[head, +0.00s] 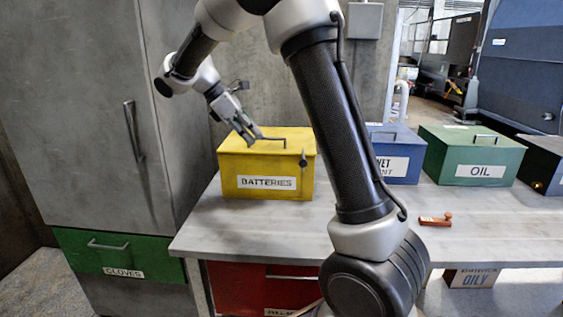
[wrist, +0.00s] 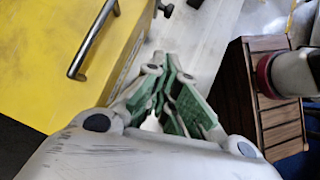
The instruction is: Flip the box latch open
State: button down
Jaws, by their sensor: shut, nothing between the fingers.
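The yellow box (head: 265,168), labelled BATTERIES, stands on the table with its lid down. A bar handle (head: 271,140) lies on its lid and also shows in the wrist view (wrist: 93,38). A small dark latch (head: 303,160) sits at the right end of the box's front; a dark knob at the top of the wrist view (wrist: 167,9) looks like part of it. My gripper (head: 248,136) is shut and empty, above the left part of the lid in the head view. In the wrist view its green-padded fingers (wrist: 170,75) point past the box's front edge toward the latch end.
A blue box (head: 395,150), a green OIL box (head: 472,152) and a dark box (head: 545,160) stand to the right. A small orange-red object (head: 435,220) lies on the grey table (head: 240,235). A tall grey cabinet (head: 95,110) stands left. My arm crosses the middle of the head view.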

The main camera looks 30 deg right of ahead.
aim_at(303, 162)
jog(key=shift+d, duration=0.1)
jog(key=s+d+r+x, duration=0.1)
jog(key=d+x, duration=0.1)
jog(key=x, duration=1.1)
jog(key=shift+r, duration=0.4)
jog(key=shift+d, duration=0.1)
jog(key=shift+d+r+y, duration=0.1)
jog(key=shift+r+y, duration=0.05)
jog(key=shift+y, duration=0.15)
